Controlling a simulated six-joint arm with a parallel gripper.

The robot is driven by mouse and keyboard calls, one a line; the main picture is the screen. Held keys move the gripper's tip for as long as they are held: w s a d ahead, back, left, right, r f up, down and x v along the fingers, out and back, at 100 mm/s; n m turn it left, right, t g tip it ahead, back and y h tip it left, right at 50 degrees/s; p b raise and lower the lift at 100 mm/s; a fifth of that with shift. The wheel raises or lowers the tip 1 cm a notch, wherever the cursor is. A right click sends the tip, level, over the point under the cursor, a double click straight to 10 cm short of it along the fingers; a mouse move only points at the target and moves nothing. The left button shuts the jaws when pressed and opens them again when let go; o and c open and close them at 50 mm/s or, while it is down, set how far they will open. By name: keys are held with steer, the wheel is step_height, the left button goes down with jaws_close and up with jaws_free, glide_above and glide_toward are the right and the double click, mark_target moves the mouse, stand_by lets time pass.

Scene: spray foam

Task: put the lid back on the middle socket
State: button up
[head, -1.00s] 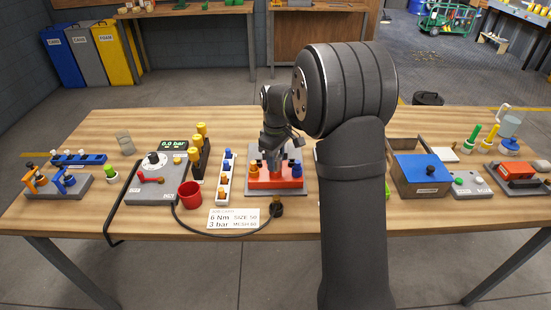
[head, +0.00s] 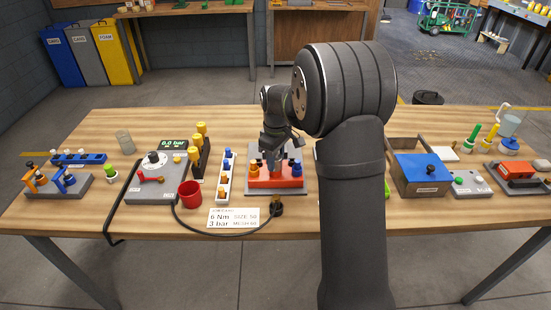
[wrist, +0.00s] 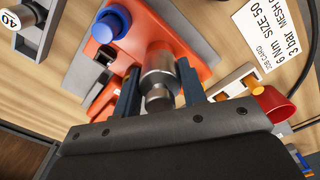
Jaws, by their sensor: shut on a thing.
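A red-orange block (head: 262,183) stands on a grey plate near the middle of the table, with an orange cap (head: 254,168) at its left and a blue cap (head: 297,169) at its right. In the head view my gripper (head: 272,164) points down over the middle of the block. In the wrist view my gripper (wrist: 158,70) is shut on a silver cylindrical piece, the lid (wrist: 158,60). The lid is upright over the middle of the block (wrist: 153,22). The middle socket is hidden beneath it, so I cannot tell whether it is seated.
Left of the block are a white rack (head: 226,178) with blue and orange plugs, a red cup (head: 189,194) and a job card (head: 234,219). A black hose runs in front. On the right is a blue-covered box (head: 421,170). My arm hides the table between.

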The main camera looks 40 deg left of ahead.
steer(key=o, duration=1)
steer(key=shift+o, duration=0.7)
steer(key=o, duration=0.4)
steer(key=shift+r, duration=3.5)
jaws_close()
